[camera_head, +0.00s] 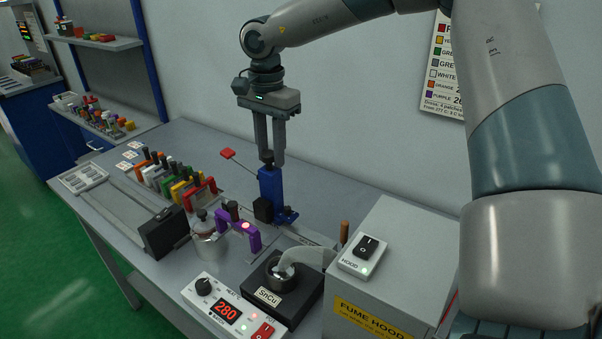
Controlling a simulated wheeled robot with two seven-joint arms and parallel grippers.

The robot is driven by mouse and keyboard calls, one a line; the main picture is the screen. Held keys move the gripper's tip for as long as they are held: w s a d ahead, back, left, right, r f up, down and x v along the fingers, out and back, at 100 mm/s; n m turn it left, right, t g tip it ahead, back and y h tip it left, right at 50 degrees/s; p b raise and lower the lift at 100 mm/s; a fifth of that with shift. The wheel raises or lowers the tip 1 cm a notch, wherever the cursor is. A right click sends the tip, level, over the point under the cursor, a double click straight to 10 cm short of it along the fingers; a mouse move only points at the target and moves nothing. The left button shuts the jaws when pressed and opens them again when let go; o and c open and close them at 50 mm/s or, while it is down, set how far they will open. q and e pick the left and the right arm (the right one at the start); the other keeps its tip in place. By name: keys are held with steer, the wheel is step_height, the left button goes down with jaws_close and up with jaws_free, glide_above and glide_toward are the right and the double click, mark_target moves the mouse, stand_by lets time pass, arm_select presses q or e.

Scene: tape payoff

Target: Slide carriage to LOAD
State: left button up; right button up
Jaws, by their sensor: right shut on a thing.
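A blue upright block (271,188) with a black knob (267,157) on top stands on the bench behind the solder pot; I take it for the carriage. My right gripper (269,156) reaches down from above, its two long grey fingers shut on the black knob. A black part sits at the block's left foot, and a red flag (228,153) on a thin rod stands to its left. I cannot make out a LOAD mark. My left gripper is not in view.
Colored clamps (177,184) and a black box (164,233) stand left. The wall is close behind.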

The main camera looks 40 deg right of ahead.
steer(key=o, duration=0.9)
steer(key=shift+f, duration=0.65)
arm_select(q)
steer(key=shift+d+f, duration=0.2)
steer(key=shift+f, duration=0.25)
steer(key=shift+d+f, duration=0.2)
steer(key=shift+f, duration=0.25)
arm_select(e)
steer(key=shift+w+a+r+p, duration=0.25)
steer(key=shift+r+p, duration=0.2)
steer(key=shift+r, duration=0.4)
steer(key=shift+w+a+r+p, duration=0.2)
steer(key=shift+r+p, duration=0.25)
steer(key=shift+r, duration=0.45)
steer(key=shift+w+a+r+p, duration=0.2)
steer(key=shift+r+p, duration=0.25)
steer(key=shift+r, duration=0.4)
steer(key=shift+s+r+p, duration=0.15)
steer(key=shift+r+p, duration=0.4)
steer(key=shift+r, duration=0.4)
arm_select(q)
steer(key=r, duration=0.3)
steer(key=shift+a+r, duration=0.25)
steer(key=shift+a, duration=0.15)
